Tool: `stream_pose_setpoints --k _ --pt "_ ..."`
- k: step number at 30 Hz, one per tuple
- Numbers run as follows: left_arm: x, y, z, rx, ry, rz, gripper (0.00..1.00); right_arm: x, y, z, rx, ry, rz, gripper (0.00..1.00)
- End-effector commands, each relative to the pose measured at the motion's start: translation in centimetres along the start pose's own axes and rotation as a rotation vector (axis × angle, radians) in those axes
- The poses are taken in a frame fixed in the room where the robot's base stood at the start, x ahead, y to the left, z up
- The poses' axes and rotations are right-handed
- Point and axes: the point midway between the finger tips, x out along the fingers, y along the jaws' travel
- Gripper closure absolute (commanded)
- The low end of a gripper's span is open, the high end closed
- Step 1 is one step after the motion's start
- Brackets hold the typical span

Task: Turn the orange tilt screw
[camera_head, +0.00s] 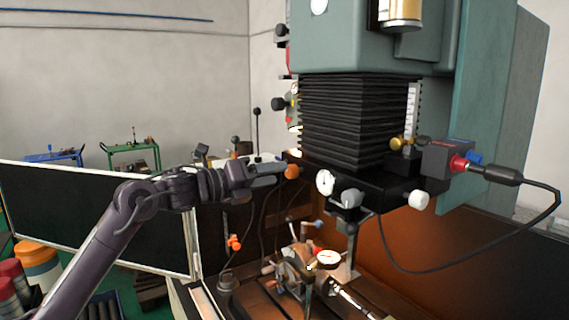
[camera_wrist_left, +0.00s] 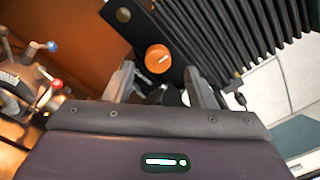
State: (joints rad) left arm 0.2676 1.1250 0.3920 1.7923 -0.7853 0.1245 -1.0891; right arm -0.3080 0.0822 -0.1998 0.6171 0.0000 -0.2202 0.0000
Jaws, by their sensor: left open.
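An orange round knob (camera_head: 292,171), which I take as the tilt screw, sits on the dark block at the lower left of the machine head. In the left wrist view the orange knob (camera_wrist_left: 158,58) shows face-on with a pale line across it. My left gripper (camera_head: 279,171) reaches it from the left. In the left wrist view my left gripper (camera_wrist_left: 160,75) is open, one finger on each side below the knob. The knob appears just beyond the fingertips; I cannot tell whether they touch it. My right gripper is not in view.
Black bellows (camera_head: 345,120) rise above the block. A white dial gauge (camera_head: 325,182) and a pale knob (camera_head: 350,198) sit right of the orange knob. Another orange knob (camera_head: 235,242) is lower left. A black cable (camera_head: 470,262) loops at right. A fixture with a dial (camera_head: 328,259) stands below.

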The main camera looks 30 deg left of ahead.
Motion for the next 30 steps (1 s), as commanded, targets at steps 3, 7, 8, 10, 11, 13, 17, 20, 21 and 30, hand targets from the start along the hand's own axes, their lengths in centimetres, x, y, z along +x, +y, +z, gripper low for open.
stream_pose_setpoints --k 3,7,8,10,11,13,17,20,21,30 --pt "1.6 -0.4 0.4 -0.003 0.0 -0.002 0.5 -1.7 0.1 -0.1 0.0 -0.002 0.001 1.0" --pt "2.8 -0.2 0.3 -0.003 -0.002 -0.002 0.5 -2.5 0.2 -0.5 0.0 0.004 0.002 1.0" --pt "3.0 -0.2 0.3 -0.003 -0.002 -0.001 0.5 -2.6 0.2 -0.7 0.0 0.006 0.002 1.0" --pt "3.4 -0.1 0.1 -0.003 -0.001 0.0 0.5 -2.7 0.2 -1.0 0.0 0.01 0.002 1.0" --pt "3.5 -0.1 0.1 -0.002 -0.001 0.0 0.5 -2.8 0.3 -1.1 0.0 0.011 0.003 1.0" --pt "3.6 0.0 0.0 -0.001 0.0 0.0 0.5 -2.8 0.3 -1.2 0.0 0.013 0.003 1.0" --pt "3.7 0.1 -0.1 -0.001 0.0 0.0 0.5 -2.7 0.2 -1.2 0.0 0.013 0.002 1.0" --pt "3.7 0.1 -0.1 -0.001 0.0 0.0 0.5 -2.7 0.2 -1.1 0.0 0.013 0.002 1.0" --pt "3.6 0.1 -0.1 -0.002 0.0 0.0 0.55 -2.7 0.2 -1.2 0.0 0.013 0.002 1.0" --pt "3.6 0.1 -0.1 -0.002 0.0 0.001 0.94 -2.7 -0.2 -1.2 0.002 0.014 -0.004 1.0"
